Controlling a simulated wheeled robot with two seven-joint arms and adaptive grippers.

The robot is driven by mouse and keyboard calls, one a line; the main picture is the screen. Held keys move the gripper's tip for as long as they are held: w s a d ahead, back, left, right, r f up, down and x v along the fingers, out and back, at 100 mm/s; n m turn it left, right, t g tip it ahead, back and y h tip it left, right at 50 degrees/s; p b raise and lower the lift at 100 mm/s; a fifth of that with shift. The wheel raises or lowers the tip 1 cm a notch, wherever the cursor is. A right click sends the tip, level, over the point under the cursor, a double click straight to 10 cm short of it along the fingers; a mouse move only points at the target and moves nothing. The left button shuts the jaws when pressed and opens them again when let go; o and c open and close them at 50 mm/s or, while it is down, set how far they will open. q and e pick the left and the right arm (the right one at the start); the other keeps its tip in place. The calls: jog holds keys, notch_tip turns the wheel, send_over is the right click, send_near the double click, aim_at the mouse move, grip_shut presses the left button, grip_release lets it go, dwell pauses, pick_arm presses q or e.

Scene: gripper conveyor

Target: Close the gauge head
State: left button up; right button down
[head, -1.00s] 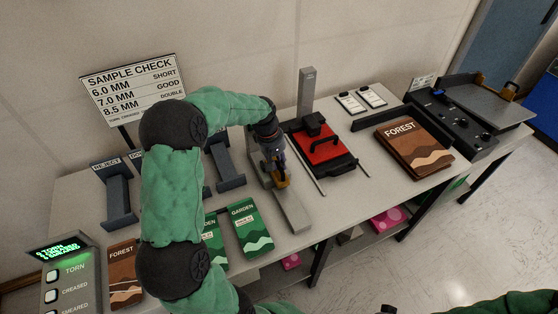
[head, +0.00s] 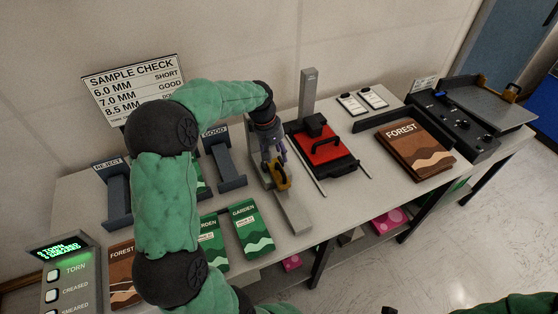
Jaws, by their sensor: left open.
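A long grey gauge base (head: 294,213) lies on the table in front of my left arm. A yellow and dark part (head: 279,177), which looks like the gauge head, sits over its middle. My left gripper (head: 275,165) points down at this part from above and behind, with its fingers open. The fingers are close to the yellow part; I cannot tell whether they touch it. My left forearm and wrist hide part of the gauge's far end. My right gripper is out of view; only a green piece of my right arm shows at the bottom right.
A red plate fixture (head: 323,148) with a black handle stands right of the gauge. Green GARDEN packets (head: 251,228) lie at the left front. Grey REJECT (head: 117,195) and GOOD (head: 224,160) chutes stand behind them.

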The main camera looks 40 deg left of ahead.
pick_arm(q)
jog(key=w+v, duration=0.1)
jog(key=v, duration=0.5)
jog(key=shift+s+r, duration=0.3)
jog(key=shift+s, duration=0.25)
